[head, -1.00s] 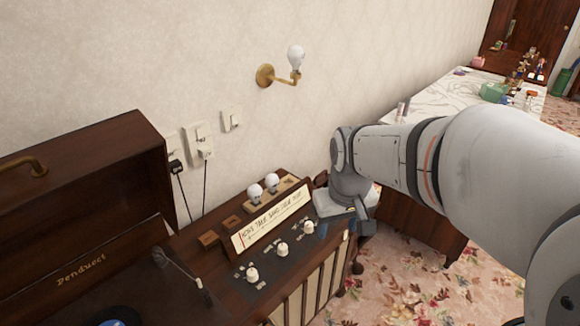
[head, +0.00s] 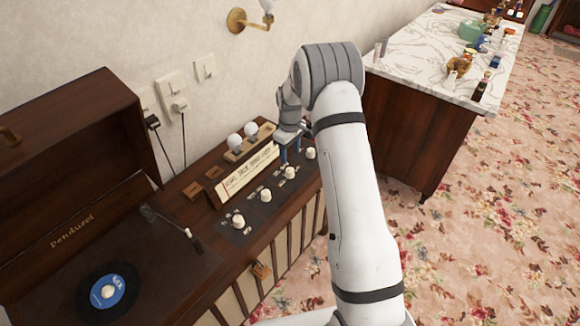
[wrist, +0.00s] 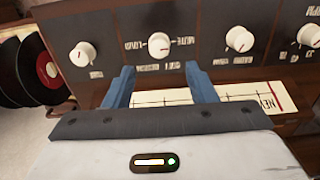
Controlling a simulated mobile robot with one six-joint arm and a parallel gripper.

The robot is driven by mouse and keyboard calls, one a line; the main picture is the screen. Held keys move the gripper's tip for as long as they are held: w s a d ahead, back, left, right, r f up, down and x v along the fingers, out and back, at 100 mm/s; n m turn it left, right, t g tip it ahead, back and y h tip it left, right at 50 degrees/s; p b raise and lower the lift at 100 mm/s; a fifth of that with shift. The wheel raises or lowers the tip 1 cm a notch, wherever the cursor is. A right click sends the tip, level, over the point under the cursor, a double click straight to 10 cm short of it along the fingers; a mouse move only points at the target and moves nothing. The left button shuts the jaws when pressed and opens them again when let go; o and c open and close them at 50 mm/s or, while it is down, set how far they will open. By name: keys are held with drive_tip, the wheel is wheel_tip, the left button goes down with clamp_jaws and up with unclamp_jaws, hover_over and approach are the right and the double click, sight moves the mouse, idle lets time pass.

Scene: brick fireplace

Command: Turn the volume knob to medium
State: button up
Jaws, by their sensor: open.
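The volume knob (wrist: 160,45) is a white round knob on a dark panel, with words like "MUTE" and "LOUD" beside it, upside down in the wrist view. Its pointer setting is too small to read surely. In the head view I take it to be the third white knob (head: 290,173) from the left. My gripper (wrist: 160,78) is open and empty, its two blue fingers spread. In the wrist view the knob shows just beyond the gap between the fingertips, with no contact visible. In the head view my gripper (head: 290,150) is partly hidden by its wrist.
Other white knobs (head: 238,221) stand in the same row, close by. A paper dial strip (head: 246,172) and two bulbs (head: 235,141) are behind the row. A turntable with a blue-labelled record (head: 107,291) is at left. A marble-topped counter (head: 440,55) is at right.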

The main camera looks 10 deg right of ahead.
sight(290, 170)
drive_tip(key=shift+w+f, duration=0.15)
drive_tip(key=shift+f, duration=0.6)
wheel_tip(290, 170, down, 7)
drive_tip(key=shift+f+p, duration=0.1)
drive_tip(key=shift+p, duration=0.45)
drive_tip(key=c, duration=1)
